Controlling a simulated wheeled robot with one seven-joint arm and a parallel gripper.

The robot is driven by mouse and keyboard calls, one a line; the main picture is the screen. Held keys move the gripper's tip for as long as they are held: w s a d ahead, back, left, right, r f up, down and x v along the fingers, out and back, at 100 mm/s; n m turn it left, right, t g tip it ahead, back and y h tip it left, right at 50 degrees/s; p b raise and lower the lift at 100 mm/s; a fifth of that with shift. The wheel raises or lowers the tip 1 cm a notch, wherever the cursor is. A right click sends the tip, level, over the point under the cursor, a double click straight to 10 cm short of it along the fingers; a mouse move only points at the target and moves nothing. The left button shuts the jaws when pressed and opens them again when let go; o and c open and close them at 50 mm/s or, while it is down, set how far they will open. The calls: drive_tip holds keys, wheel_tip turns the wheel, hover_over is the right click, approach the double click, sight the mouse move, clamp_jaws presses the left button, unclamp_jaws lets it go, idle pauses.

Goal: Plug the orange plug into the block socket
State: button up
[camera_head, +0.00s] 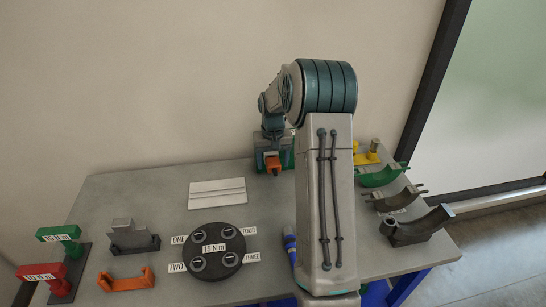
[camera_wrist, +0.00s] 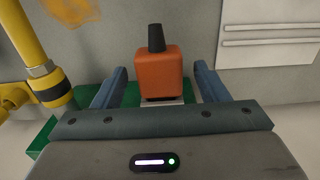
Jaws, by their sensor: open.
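The orange plug (camera_wrist: 159,75) is a block with a black tapered stub on top, upright in the wrist view. It also shows in the head view (camera_head: 273,165) at the back of the table, low in front of a green block (camera_head: 260,160). My gripper (camera_wrist: 160,82) is open, with one finger on each side of the plug and visible gaps between. A pale strip lies at the plug's base. The green block shows partly under my gripper in the wrist view; any socket opening in it is hidden.
A yellow post (camera_wrist: 35,50) stands close left of my gripper. A white ridged plate (camera_head: 217,193), a black disc (camera_head: 213,250) and an orange bracket (camera_head: 126,280) lie on the grey table. Curved clamps (camera_head: 384,177) line the right side. Bare table surrounds the plate.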

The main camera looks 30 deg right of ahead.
wheel_tip(320, 180, up, 14)
drive_tip(key=b, duration=0.1)
drive_tip(key=shift+b, duration=0.4)
drive_tip(key=s+a+r+n+t, duration=0.1)
drive_tip(key=s+a+r, duration=0.1)
drive_tip(key=s+a, duration=0.4)
drive_tip(key=s+a+r+n, duration=0.1)
drive_tip(key=s+a+r, duration=0.2)
drive_tip(key=s+a, duration=0.3)
drive_tip(key=s+a+f+t, duration=0.1)
drive_tip(key=s+a+f, duration=0.1)
drive_tip(key=s, duration=0.7)
drive_tip(key=s+a+f+n+t, duration=0.1)
drive_tip(key=s+a+f, duration=0.1)
drive_tip(key=s, duration=0.6)
drive_tip(key=shift+s+a+f, duration=0.35)
drive_tip(key=shift+a+f, duration=0.05)
drive_tip(key=shift+f, duration=0.3)
